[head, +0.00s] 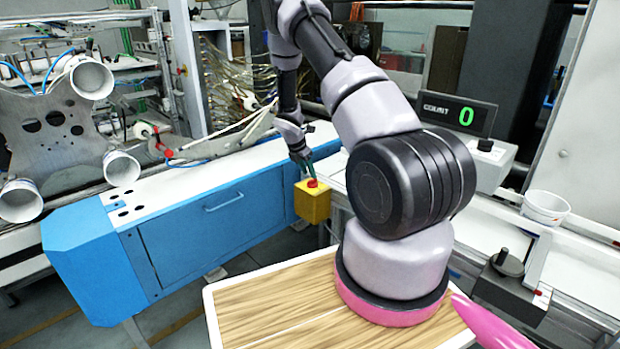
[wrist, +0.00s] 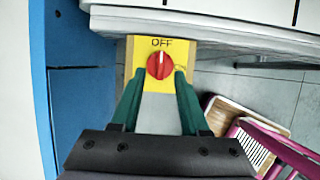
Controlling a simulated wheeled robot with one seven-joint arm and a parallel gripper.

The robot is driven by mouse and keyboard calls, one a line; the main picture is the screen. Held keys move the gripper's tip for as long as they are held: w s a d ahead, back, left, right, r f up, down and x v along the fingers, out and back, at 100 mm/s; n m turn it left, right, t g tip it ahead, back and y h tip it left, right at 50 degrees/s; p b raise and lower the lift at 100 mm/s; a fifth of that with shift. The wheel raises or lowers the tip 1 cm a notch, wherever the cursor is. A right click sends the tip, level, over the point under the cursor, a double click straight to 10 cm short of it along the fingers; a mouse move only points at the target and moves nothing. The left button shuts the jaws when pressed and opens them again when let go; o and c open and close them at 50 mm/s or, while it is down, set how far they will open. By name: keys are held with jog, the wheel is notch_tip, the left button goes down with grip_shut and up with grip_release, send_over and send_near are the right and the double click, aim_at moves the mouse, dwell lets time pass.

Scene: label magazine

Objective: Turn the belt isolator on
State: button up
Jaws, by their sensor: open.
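The belt isolator is a yellow box (head: 312,203) with a red rotary knob (head: 312,183), left of my arm in the head view. In the wrist view the yellow face (wrist: 182,52) reads OFF above the red knob (wrist: 160,66). A white mark on the knob points up toward OFF. My gripper (wrist: 160,85) is open, its green fingers pointing at the knob, one on each side of its lower part. I cannot tell whether they touch it. In the head view my gripper (head: 310,172) is just above the knob.
A blue cabinet (head: 215,230) stands left of the isolator. A white conveyor edge (wrist: 220,25) lies close beside it. A counter display (head: 458,113) reads 0 at the right. A white tub (head: 545,206) and a dark knob (head: 508,262) stand farther right.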

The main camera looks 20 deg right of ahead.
aim_at(311, 180)
jog(key=shift+x, duration=1.8)
grip_shut()
